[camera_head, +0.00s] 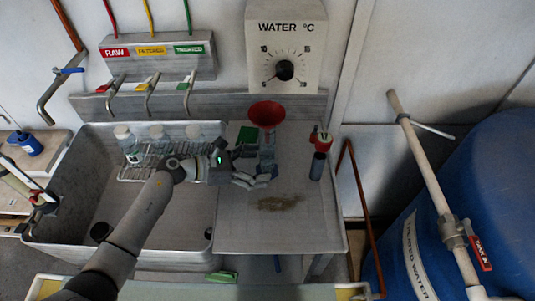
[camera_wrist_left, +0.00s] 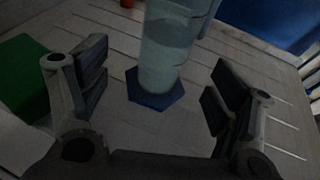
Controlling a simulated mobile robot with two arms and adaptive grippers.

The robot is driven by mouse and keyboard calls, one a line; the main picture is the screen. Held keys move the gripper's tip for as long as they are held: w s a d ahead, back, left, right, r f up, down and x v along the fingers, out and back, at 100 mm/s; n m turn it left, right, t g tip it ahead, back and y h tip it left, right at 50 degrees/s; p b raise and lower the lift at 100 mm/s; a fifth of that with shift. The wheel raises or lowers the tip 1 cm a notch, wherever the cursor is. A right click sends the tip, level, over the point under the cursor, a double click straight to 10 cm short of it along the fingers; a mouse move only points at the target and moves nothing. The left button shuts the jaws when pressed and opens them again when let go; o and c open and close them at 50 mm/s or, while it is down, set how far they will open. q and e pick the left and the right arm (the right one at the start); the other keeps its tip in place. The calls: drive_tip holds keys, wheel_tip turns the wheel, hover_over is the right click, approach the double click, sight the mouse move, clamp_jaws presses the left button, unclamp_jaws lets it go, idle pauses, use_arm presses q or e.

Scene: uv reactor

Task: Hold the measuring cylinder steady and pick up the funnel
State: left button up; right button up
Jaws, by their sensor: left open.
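The red funnel (camera_head: 267,112) sits at the top of the measuring cylinder (camera_head: 267,147) on the grey drainboard beside the sink. In the left wrist view the clear cylinder (camera_wrist_left: 172,45) stands upright on a blue hexagonal base (camera_wrist_left: 155,92); its top is out of frame. My left gripper (camera_head: 262,166) is open and low over the drainboard. In the left wrist view its two fingers (camera_wrist_left: 158,84) are apart, with the cylinder a little beyond and between them, seemingly untouched. My right gripper does not show.
The sink (camera_head: 78,190) with a wire rack and several bottles is left of the drainboard (camera_head: 300,225). A green block (camera_head: 247,134) lies left of the cylinder. A dark bottle with a red top (camera_head: 318,158) stands right. A brown stain marks the clear front area.

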use_arm(q)
drive_tip(key=shift+b+x, duration=0.3)
drive_tip(key=shift+x, duration=0.6)
drive_tip(key=shift+c, duration=0.5)
drive_tip(key=c, duration=0.7)
